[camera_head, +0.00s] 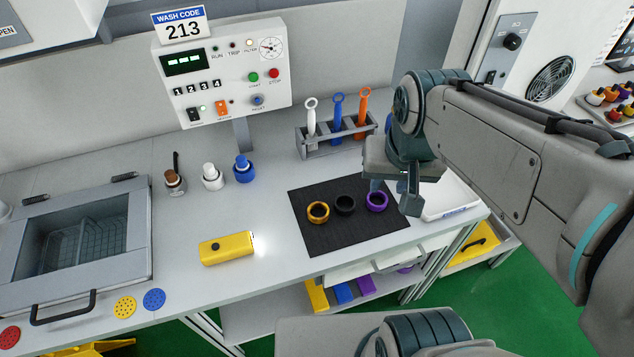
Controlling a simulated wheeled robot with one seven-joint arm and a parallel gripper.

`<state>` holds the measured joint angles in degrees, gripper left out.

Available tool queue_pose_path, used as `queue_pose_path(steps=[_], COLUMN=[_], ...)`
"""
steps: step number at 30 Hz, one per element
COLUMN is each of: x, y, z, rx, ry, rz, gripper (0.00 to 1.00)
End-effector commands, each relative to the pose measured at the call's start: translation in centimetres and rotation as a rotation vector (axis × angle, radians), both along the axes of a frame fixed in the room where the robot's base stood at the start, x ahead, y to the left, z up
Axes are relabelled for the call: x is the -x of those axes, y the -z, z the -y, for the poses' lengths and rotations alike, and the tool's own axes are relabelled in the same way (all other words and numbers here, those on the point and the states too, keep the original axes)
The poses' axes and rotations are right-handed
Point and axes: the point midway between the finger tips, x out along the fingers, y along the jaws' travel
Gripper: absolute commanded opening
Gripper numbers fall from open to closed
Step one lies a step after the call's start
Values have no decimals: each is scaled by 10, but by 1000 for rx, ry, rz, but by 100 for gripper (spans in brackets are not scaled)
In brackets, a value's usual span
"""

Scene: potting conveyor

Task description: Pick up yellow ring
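The yellow ring (318,220) lies on a black mat (325,240) on the worktop, at the left of a row of three rings. A black ring (345,211) is in the middle and a purple ring (377,209) is at the right. My gripper (392,198) points down near the mat's right side, beside the purple ring in the picture. Its two fingers are apart with nothing seen between them. The yellow ring is in full view and apart from my gripper.
A yellow box-shaped lamp (227,248) lies left of the mat. A grey rack (335,148) with three coloured tools stands behind the mat. A white tray (462,198) is at the right.

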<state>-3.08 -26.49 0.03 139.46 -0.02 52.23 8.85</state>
Motion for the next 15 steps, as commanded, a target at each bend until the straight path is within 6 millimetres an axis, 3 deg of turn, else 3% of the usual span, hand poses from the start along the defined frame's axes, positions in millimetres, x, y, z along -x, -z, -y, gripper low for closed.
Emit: queue_pose_path(steps=[9, 15], x=[-78, -111], y=[39, 69], z=[-64, -105], rx=[-70, -72], ry=[324, 506], rz=[-159, -225], gripper=[31, 31])
